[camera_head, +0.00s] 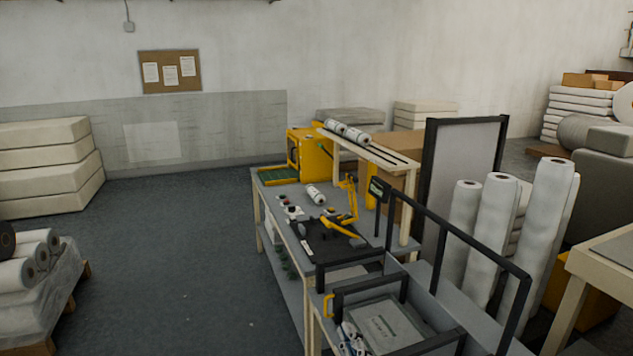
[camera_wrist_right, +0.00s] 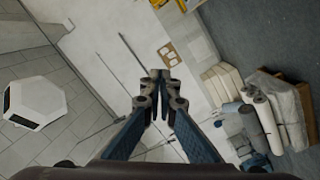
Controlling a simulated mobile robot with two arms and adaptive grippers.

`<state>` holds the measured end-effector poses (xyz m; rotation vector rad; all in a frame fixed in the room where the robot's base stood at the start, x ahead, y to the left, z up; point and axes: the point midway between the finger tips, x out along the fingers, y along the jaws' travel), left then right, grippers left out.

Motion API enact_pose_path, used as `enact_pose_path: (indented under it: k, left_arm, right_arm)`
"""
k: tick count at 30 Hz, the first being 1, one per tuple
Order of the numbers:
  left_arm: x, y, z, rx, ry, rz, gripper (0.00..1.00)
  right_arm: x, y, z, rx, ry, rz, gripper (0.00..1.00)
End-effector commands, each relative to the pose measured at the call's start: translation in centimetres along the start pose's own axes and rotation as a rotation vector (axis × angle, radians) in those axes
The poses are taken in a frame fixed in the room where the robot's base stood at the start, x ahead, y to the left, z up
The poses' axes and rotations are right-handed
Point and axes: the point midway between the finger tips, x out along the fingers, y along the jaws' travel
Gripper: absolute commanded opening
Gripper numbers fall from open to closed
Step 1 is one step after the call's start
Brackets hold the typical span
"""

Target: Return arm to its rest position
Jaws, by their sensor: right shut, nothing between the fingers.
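My right gripper (camera_wrist_right: 159,78) shows in the right wrist view. Its fingertips are together with nothing between them. It points toward the upper part of a tilted view of the room, away from any surface, and touches nothing that I can see. I cannot make out either of my grippers in the head view. My left gripper is not in view.
A grey workbench (camera_head: 268,192) stands ahead with a yellow machine (camera_head: 308,153), a small yellow arm-like device (camera_head: 347,208) and white rolls. Dark rails (camera_head: 465,238) and tall wrapped rolls (camera_head: 493,225) stand at right. A pallet of rolls (camera_head: 40,300) is at left. The floor between is clear.

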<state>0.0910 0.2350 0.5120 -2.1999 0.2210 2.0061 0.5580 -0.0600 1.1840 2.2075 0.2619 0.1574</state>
Motion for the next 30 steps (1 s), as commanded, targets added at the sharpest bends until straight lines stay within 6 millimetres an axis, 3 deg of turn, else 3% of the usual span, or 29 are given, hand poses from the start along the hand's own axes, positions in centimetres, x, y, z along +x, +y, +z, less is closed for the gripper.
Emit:
enact_pose_path:
  k: [1, 3, 6, 9, 15, 21, 22, 30]
  left_arm:
    - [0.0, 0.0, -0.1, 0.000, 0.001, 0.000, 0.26]
    - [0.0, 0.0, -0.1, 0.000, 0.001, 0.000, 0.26]
    - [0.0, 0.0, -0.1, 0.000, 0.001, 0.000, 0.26]
    - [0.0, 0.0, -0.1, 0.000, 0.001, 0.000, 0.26]
    - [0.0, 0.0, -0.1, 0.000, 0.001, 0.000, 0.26]
    - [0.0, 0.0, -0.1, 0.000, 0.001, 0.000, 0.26]
    - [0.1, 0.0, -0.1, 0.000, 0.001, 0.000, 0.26]
    - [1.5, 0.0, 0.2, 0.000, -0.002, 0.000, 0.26]
  right_arm:
    - [-1.5, -0.9, 3.7, 0.102, -0.128, -0.038, 0.00]
    - [-3.9, -2.5, 8.2, 0.228, -0.297, -0.092, 0.00]
    - [-8.6, -5.3, 13.6, 0.389, -0.525, -0.174, 0.00]
    - [-13.8, -8.1, 17.1, 0.520, -0.722, -0.255, 0.00]
    - [-22.8, -12.1, 20.0, 0.693, -1.007, -0.388, 0.00]
    - [-30.7, -14.6, 20.3, 0.809, -1.224, -0.502, 0.00]
    - [-31.5, -15.1, 20.4, 0.820, -1.249, -0.516, 0.00]
    - [-29.8, -21.8, 25.8, 0.806, -1.260, -0.529, 0.00]
